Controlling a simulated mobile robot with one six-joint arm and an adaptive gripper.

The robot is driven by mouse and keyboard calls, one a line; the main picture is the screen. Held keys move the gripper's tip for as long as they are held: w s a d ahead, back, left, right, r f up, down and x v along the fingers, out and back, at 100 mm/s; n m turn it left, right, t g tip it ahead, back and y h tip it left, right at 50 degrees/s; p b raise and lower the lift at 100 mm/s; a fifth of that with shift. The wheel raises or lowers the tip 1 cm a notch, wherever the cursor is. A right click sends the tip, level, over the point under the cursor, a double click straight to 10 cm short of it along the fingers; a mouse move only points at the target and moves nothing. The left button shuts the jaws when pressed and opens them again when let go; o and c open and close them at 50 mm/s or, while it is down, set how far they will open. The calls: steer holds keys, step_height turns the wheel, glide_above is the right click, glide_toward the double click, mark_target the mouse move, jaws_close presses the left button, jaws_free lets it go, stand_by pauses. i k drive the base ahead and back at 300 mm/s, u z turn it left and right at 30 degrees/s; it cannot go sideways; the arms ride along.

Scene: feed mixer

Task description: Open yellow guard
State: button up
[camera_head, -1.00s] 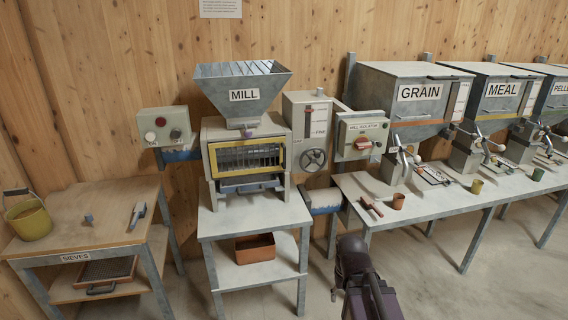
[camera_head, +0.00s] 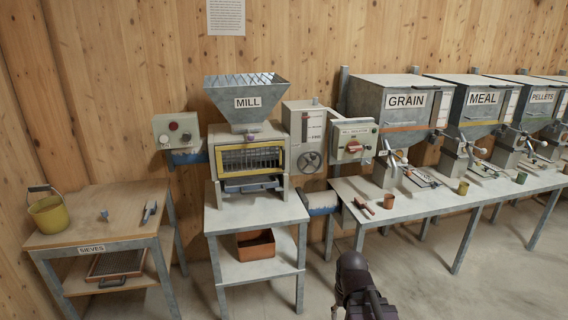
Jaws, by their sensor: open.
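The yellow guard (camera_head: 250,158) is a yellow frame with upright bars across the front opening of the mill (camera_head: 294,164). It stands upright and appears closed over the opening. The mill sits on a grey metal stand, under a hopper (camera_head: 247,98) marked MILL. A dark part of my arm shows at the bottom, right of centre, well in front of the mill stand and apart from the guard. My gripper's fingers are not visible.
A control box (camera_head: 176,132) is left of the mill; a mill isolator box (camera_head: 353,143) with a red handle is right. A sieve table (camera_head: 100,218) with a yellow bucket (camera_head: 48,215) stands left. Bins line the right bench (camera_head: 420,201). The floor in front is clear.

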mark_target(218, 149)
steer(key=z, duration=0.35)
steer(key=i, duration=1.1)
steer(key=u, duration=0.2)
